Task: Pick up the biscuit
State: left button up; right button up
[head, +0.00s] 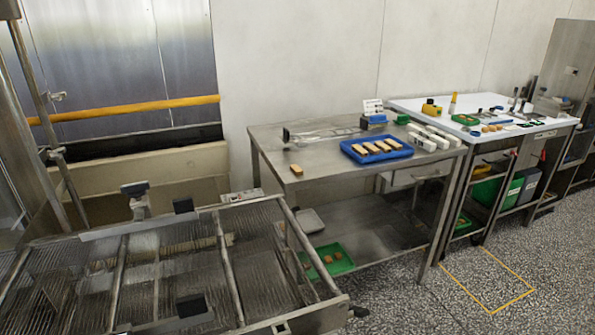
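A single golden-brown biscuit (296,169) lies flat on the front left part of the steel table (300,140), apart from other things. Several more oblong biscuits (368,147) lie in a row in a blue tray (401,153) on the same table. Neither of my grippers shows in the head view.
The enrober (245,262) with its wire mesh stands in the left foreground. A green tray (345,266) with small brown pieces is on the table's lower shelf. White blocks (423,142) stand right of the blue tray. A white-topped table (480,103) adjoins behind. Speckled floor lies clear at right.

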aim_at(296, 170)
jog(key=u, duration=3.85)
jog(key=k, duration=2.85)
jog(key=z, duration=1.5)
